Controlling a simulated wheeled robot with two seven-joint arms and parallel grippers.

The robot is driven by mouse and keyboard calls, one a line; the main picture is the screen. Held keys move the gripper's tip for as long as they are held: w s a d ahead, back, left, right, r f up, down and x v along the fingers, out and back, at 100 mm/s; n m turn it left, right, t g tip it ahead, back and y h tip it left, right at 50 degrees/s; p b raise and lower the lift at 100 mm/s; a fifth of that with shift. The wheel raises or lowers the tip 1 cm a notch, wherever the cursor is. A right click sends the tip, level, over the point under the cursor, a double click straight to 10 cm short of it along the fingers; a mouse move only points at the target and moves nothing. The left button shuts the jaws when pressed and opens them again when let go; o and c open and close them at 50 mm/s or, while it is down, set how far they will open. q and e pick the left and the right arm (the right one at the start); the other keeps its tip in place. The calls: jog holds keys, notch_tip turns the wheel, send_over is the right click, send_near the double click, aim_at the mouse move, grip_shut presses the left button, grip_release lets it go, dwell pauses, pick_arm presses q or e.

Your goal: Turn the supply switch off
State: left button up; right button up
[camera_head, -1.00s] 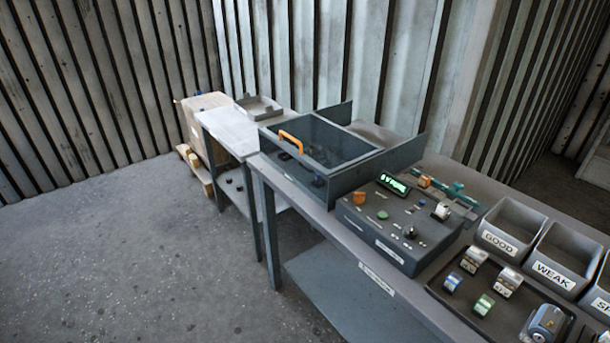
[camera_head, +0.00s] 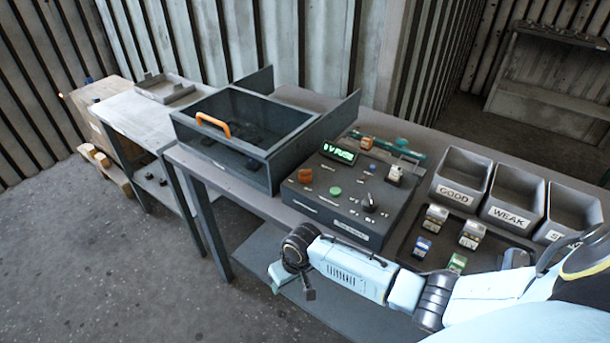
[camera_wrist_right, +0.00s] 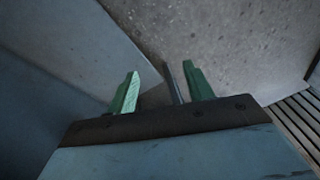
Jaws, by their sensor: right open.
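The grey control panel (camera_head: 350,205) sits on the bench and carries an orange switch or knob (camera_head: 305,176), a green button (camera_head: 336,191), a black rotary knob (camera_head: 369,201) and a green-lit display (camera_head: 340,153). The labels are too small to read, so I cannot tell which control is the supply switch. My right arm comes in from the right, its wrist in front of the bench's front edge, below the panel and apart from it. In the right wrist view my right gripper (camera_wrist_right: 163,85) is open, with green fingers apart and nothing held. My left gripper is out of view.
A dark box with a clear lid and orange handle (camera_head: 213,124) stands left of the panel. Grey bins, including GOOD (camera_head: 457,193) and WEAK (camera_head: 510,215), stand right. A tray with several small parts (camera_head: 437,236) lies before them. Open floor is at left.

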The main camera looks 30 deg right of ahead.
jog(key=w+r, duration=0.5)
jog(key=r, duration=0.5)
notch_tip(320, 180, up, 26)
jog(key=m+g+h+b, duration=0.1)
jog(key=m+g+h, duration=0.1)
jog(key=m, duration=0.3)
send_over(305, 175)
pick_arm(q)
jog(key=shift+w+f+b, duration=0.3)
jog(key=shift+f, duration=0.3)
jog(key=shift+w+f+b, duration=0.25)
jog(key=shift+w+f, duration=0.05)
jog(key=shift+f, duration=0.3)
pick_arm(e)
jog(key=f, duration=1.3)
jog(key=shift+w+d, duration=0.15)
jog(key=shift+w, duration=0.05)
